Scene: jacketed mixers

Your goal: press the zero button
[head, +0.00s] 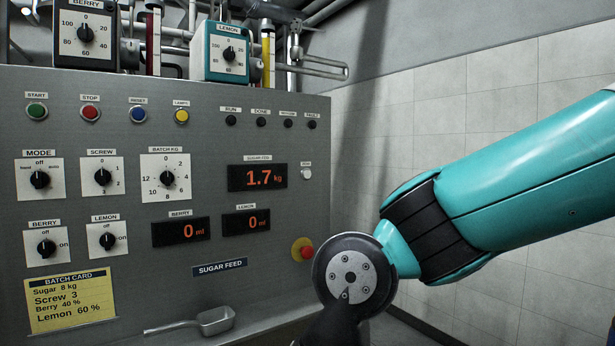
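A small pale round button (306,174) sits on the grey control panel, just right of the red-lit sugar feed display (258,177), which reads 1.7 kg. A tiny label above the button is too small to read surely; no other button shown is marked zero. The button is uncovered. My teal arm comes in from the right, and its dark wrist joint is below and right of the button, apart from it in the picture. My gripper's fingers are not seen; the wrist runs out of the bottom edge.
A red stop knob on a yellow base (302,249) is close beside my wrist. Start (37,111), stop (90,112), reset and lamps buttons line the panel's upper left. Several dials sit below them. A metal scoop (215,320) lies at the panel's foot. The tiled wall is at right.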

